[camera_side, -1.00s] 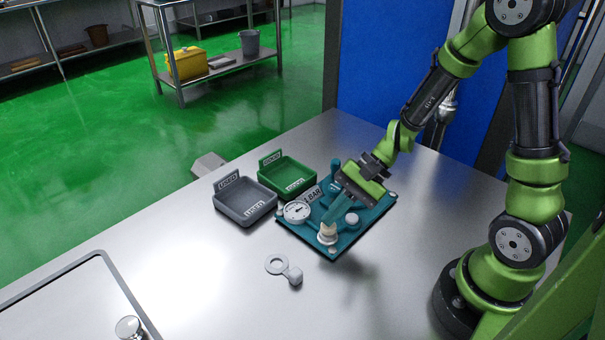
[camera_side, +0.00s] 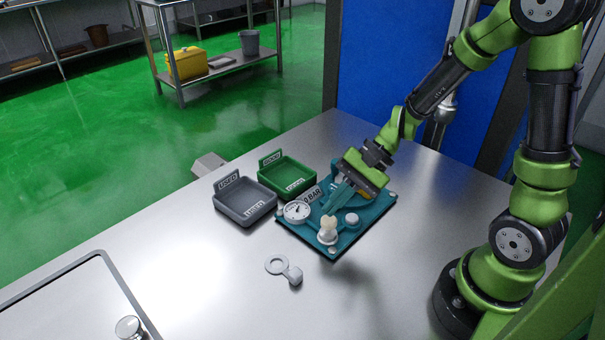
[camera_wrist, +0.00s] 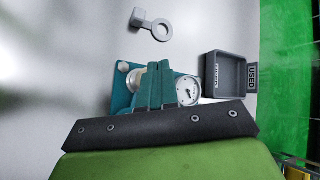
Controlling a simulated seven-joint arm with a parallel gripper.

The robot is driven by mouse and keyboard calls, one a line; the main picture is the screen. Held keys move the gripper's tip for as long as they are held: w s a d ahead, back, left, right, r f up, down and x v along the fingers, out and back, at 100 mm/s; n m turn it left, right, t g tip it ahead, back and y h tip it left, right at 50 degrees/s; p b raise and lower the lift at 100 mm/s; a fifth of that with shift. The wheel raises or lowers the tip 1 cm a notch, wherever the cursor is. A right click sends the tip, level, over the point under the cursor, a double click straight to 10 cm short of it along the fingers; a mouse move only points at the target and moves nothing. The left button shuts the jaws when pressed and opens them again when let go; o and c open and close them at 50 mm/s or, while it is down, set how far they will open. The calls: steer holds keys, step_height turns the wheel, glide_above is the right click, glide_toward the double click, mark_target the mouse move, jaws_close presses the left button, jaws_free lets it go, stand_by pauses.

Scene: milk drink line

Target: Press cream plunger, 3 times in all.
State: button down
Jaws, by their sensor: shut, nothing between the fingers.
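The cream plunger (camera_side: 328,224) stands upright at the front corner of the teal plate (camera_side: 340,249), on a pale round base. My gripper (camera_side: 328,209) is shut and empty, with its teal fingers pointing down and left just behind and above the plunger. A small gap seems to lie between the fingertips and the plunger top. In the wrist view my shut fingers (camera_wrist: 156,84) cover the middle of the plate, and a pale round part, probably the plunger (camera_wrist: 132,80), shows partly beside them.
A dial gauge (camera_side: 297,211) and a white knob (camera_side: 352,219) flank the plunger on the plate. A grey tray (camera_side: 245,213) and a green tray (camera_side: 287,190) stand behind left. A grey ringed piece (camera_side: 285,269) lies in front.

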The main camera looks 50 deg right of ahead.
mark_target(334, 218)
steer(key=shift+r, duration=2.5)
steer(key=shift+f, duration=0.1)
